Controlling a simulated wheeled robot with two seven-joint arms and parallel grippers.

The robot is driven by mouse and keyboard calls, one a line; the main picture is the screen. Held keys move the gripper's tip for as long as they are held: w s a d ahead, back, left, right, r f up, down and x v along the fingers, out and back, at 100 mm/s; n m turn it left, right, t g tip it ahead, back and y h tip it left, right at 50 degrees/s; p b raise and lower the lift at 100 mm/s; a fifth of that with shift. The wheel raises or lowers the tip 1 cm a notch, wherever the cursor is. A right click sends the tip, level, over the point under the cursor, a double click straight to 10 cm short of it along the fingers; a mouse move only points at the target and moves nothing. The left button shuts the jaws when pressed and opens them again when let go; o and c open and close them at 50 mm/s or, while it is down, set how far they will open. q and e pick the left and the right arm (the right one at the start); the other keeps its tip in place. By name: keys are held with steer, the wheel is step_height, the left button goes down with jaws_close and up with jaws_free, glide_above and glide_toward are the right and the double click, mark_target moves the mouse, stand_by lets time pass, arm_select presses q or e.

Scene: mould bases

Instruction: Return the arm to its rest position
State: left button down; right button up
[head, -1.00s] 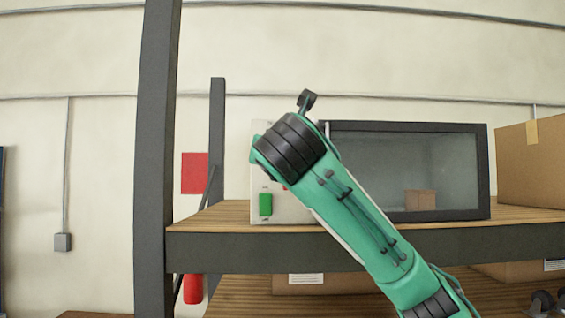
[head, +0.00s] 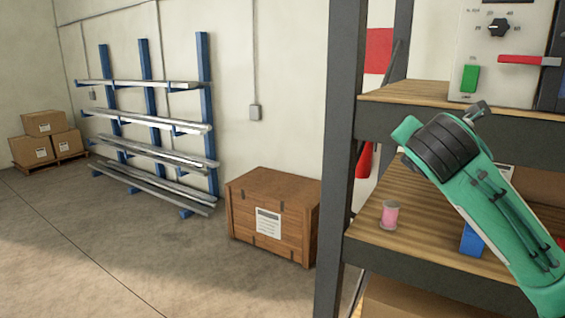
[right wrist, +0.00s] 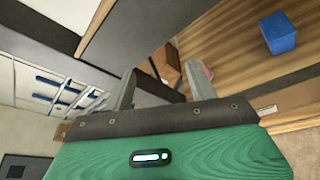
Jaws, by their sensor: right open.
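My right arm (head: 480,200), green with a black ringed joint, comes in from the lower right of the head view, in front of the wooden shelves. Its gripper cannot be made out there. In the right wrist view my right gripper (right wrist: 160,78) is open, its two grey fingers apart with nothing held between them. The shelf and a dark shelf beam show beyond the fingers. My left arm and gripper are not in view.
A shelf post (head: 342,150) stands left of the arm. A pink spool (head: 390,214) and a blue block (head: 473,240) sit on the lower shelf; a control panel (head: 500,55) is above. A wooden crate (head: 270,213) and metal rack (head: 150,120) stand left, beyond open floor.

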steer(key=s+a+f+m+g+y, duration=0.1)
steer(key=s+a+f+m+g, duration=0.15)
steer(key=f, duration=0.95)
steer(key=s+a+f+m+g+y, duration=0.15)
steer(key=s+f+m, duration=0.25)
steer(key=f, duration=0.7)
steer(key=s+a+f+m+g+y, duration=0.1)
steer(key=s+a+f+m+y, duration=0.15)
steer(key=f, duration=0.95)
steer(key=s+d+f+m+g, duration=0.1)
steer(key=s+f+m+g, duration=0.1)
steer(key=s+f+m, duration=0.6)
steer(key=s+d+f+m+g, duration=0.15)
steer(key=s+f, duration=0.35)
steer(key=s, duration=0.7)
steer(key=s+f+m+g, duration=0.2)
steer(key=s+f+m, duration=0.35)
steer(key=s, duration=0.35)
step_height(320, 180, down, 33)
steer(key=n+g+b, duration=0.1)
steer(key=b, duration=0.2)
steer(key=s+d+f+b, duration=0.1)
steer(key=s+f, duration=0.8)
steer(key=f, duration=0.2)
steer(key=s+d+f+g+b, duration=0.1)
steer(key=s+d+f, duration=0.1)
steer(key=s+f, duration=0.8)
step_height(320, 180, down, 2)
steer(key=shift+s+d+f, duration=0.25)
steer(key=shift+s+d, duration=0.05)
